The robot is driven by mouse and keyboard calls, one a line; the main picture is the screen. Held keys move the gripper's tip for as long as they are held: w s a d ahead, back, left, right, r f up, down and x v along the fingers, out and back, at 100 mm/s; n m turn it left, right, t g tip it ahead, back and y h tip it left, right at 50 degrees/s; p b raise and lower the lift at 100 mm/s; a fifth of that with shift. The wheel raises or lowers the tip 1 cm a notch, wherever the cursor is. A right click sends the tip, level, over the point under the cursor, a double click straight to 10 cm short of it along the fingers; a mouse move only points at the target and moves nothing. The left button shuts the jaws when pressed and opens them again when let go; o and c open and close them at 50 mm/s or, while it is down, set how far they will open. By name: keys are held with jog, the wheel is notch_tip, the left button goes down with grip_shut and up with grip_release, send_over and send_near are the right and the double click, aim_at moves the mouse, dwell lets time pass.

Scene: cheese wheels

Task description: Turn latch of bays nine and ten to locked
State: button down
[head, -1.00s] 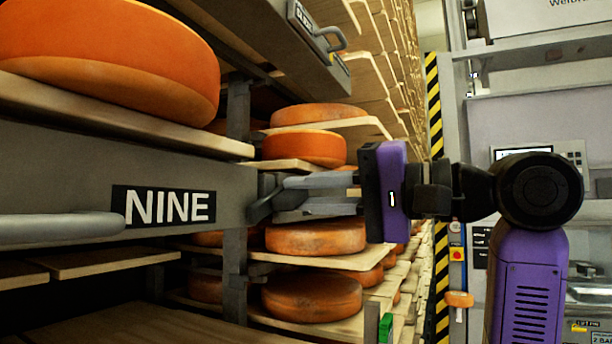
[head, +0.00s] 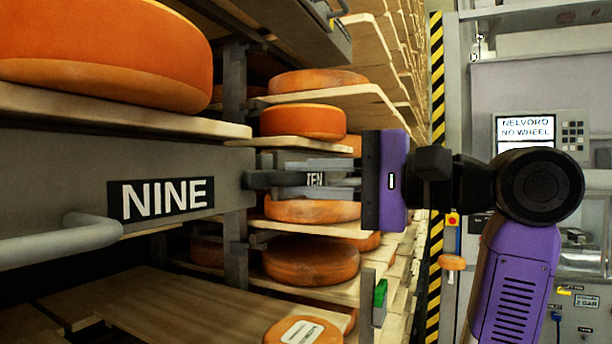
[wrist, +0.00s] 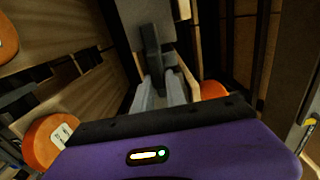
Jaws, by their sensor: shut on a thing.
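The grey panel of bay nine (head: 70,165) carries a black NINE plate (head: 160,199). At its right end, by the upright, sits a dark latch handle (head: 262,179), lying about level. A TEN plate (head: 315,179) shows between my fingers, farther back. My gripper (head: 280,179) reaches in from the right, its grey fingers level and shut on the latch handle. In the wrist view, the fingers (wrist: 160,95) close around the dark latch handle (wrist: 151,45). The fingertips partly hide the handle, and I cannot read any locked mark on it.
A grey bar handle (head: 60,240) sticks out at the lower left. Wooden shelves (head: 110,112) hold orange cheese wheels (head: 302,121) around the latch. A labelled wheel (head: 303,331) lies low in front. A striped post (head: 434,180) and a machine with a screen (head: 525,130) stand at right.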

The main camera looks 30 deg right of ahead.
jog(key=c, duration=1.4)
grip_release()
jog(key=shift+o, duration=0.2)
jog(key=b+v, duration=0.2)
jog(key=v, duration=0.5)
jog(key=shift+s+d, duration=0.25)
jog(key=shift+s, duration=0.05)
